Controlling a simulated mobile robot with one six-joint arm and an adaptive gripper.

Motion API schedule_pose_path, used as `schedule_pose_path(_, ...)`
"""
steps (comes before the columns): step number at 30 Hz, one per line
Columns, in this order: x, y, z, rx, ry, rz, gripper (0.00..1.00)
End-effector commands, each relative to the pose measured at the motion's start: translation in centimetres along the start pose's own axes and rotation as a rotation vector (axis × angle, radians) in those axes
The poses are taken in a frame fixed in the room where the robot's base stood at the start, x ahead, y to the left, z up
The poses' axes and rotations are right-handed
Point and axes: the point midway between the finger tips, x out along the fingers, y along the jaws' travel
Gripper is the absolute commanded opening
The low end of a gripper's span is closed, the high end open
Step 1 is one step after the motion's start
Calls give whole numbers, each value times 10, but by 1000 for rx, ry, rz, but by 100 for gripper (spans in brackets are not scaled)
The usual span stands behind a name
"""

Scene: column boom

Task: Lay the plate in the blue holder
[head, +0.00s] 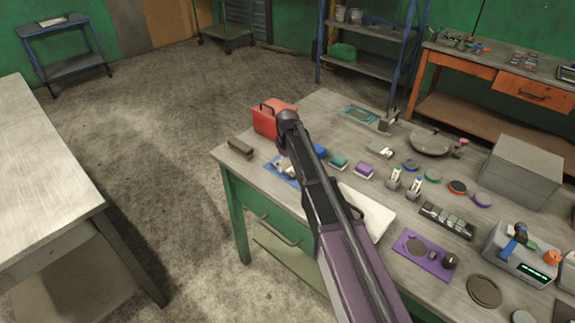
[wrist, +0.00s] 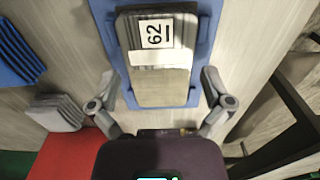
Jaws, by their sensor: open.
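The blue holder (wrist: 207,30) lies flat on the workbench, and its blue edge shows around the plate in the wrist view. The plate (wrist: 162,88) is a grey rectangle with a white label reading 62. It lies within the holder's outline; how fully it is seated I cannot tell. My gripper (wrist: 159,84) is open, with one finger on either side of the plate and a gap to both of its long edges. In the head view a blue part of the holder (head: 276,165) shows beside my gripper, whose arm hides the plate's surroundings.
A red box (head: 275,118) stands close behind my gripper, with a dark block (head: 241,148) to its left. Several brush-like blocks, such as a teal one (head: 338,161), stand to the right. A purple mat (head: 423,255) and a grey box (head: 523,170) lie farther right.

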Motion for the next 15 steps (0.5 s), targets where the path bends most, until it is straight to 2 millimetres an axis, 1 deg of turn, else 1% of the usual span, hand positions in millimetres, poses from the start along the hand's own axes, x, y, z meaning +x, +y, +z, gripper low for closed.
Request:
schedule_pose_path(8,-2,0,0,0,0,0,100)
schedule_pose_path(15,-13,0,0,0,0,0,100)
